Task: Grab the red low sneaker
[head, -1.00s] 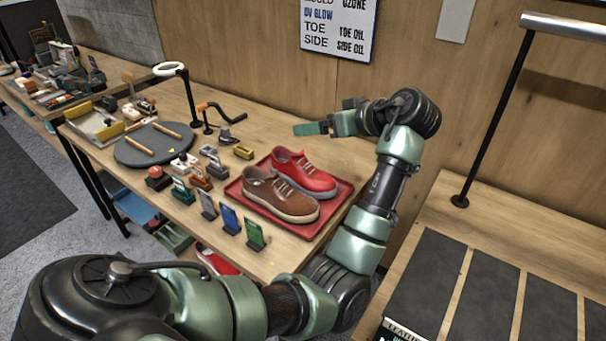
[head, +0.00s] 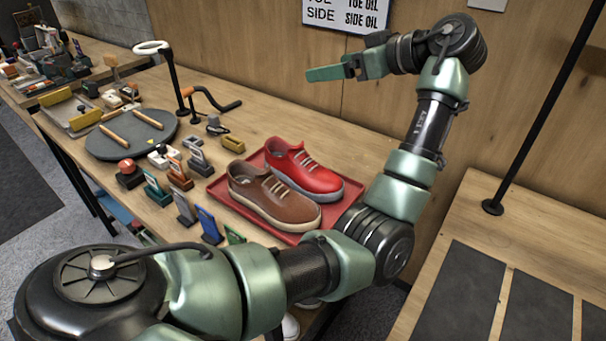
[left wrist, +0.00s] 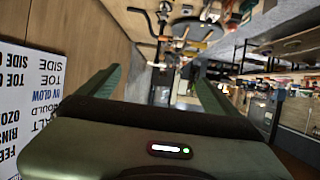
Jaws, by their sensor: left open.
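The red low sneaker (head: 303,172) with a pale sole stands upright on a red tray (head: 218,189) on the wooden table. A brown sneaker (head: 272,200) stands beside it on the same tray, nearer to me, and partly covers its side. My left gripper (head: 312,73) is above and behind the sneakers by the wall, apart from them and pointing left. In the left wrist view my left gripper (left wrist: 160,88) has its green fingers spread with nothing between them. No sneaker can be made out in that view. My right gripper is not in view.
Several small stands and blocks (head: 180,172) are left of the tray. A round dark turntable (head: 130,136) and a black post with a white ring (head: 172,80) stand farther left. A wall sign (head: 345,14) hangs near the gripper. Another table (head: 480,225) is at right.

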